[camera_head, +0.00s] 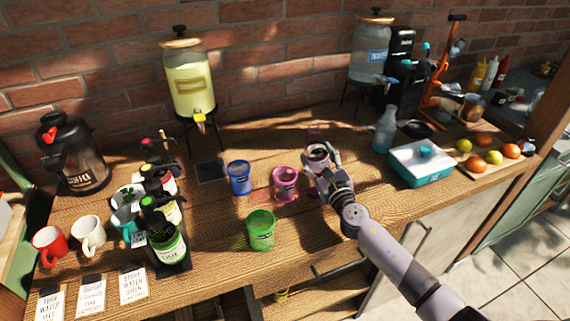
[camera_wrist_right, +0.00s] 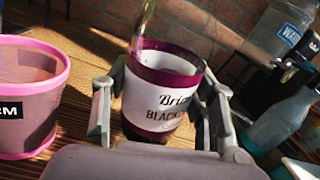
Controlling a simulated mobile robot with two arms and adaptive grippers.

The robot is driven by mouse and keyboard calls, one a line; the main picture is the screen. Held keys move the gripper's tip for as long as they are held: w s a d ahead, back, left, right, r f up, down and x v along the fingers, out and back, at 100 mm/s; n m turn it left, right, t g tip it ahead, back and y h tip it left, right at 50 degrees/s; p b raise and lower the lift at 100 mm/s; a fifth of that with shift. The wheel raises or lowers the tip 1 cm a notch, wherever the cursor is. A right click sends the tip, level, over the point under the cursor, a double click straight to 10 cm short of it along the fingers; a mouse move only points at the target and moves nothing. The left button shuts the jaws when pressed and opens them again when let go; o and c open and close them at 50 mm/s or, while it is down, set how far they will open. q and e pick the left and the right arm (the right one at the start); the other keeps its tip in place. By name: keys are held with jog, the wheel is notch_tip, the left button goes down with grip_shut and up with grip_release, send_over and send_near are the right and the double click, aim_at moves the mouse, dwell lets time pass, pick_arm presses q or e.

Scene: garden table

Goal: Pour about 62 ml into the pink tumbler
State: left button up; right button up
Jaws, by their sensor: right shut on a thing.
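The pink tumbler (camera_head: 285,184) stands upright on the wooden table, right of a blue tumbler. It also shows at the left of the right wrist view (camera_wrist_right: 30,92), with a black label ending in "RM". My right gripper (camera_head: 322,168) is shut on a bottle (camera_head: 318,152) just right of the pink tumbler, apart from it. In the right wrist view the bottle (camera_wrist_right: 165,92) has dark purple bands, a clear upper part and a white label reading "Blackc…". It looks roughly upright. The inside of the pink tumbler is hard to make out. My left gripper is out of view.
Blue (camera_head: 240,178) and green (camera_head: 261,230) tumblers stand nearby. A yellow drink dispenser (camera_head: 190,85) and a water dispenser (camera_head: 372,50) stand at the back. Dark bottles (camera_head: 168,238) and mugs (camera_head: 90,235) are left. A teal-and-white box (camera_head: 420,165) is right.

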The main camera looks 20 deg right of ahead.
jog(key=shift+a+r+m+p, duration=0.15)
jog(key=shift+r+m+p, duration=0.3)
jog(key=shift+m+p, duration=0.2)
jog(key=shift+a+f+m+g+p, duration=0.1)
jog(key=shift+f+m+g+p, duration=0.2)
jog(key=shift+m+p, duration=0.25)
dwell(1.8)
